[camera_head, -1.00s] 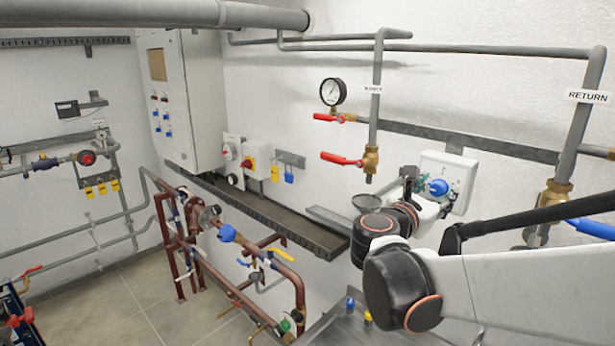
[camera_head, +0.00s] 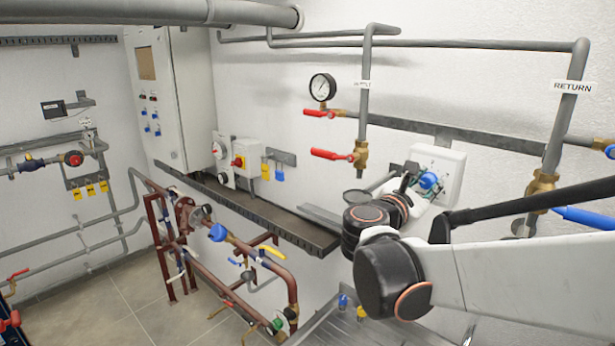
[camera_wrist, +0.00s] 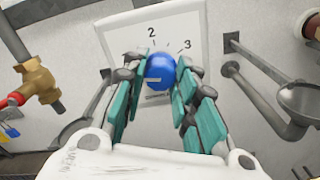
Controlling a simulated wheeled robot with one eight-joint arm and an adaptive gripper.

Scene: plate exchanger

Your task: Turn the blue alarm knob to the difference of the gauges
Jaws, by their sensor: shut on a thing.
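The blue alarm knob (camera_head: 429,180) sits on a white wall panel (camera_head: 455,180) in the head view. In the wrist view the knob (camera_wrist: 161,72) shows a pale mark on its left side, and the panel (camera_wrist: 195,30) shows the numbers 2 and 3 above it. My gripper (camera_wrist: 162,85) is shut on the knob, with one teal-padded finger on each side. A gauge (camera_head: 322,87) with a white dial hangs on the left pipe; its reading is too small to tell. No second gauge shows clearly. The lower part of the panel is hidden by my gripper.
Red-handled brass valves (camera_head: 360,154) are left of the panel, and the RETURN pipe (camera_head: 566,115) runs down on its right with a blue-handled valve (camera_head: 585,215). In the wrist view a grey dish-like part (camera_wrist: 302,100) stands close on the right.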

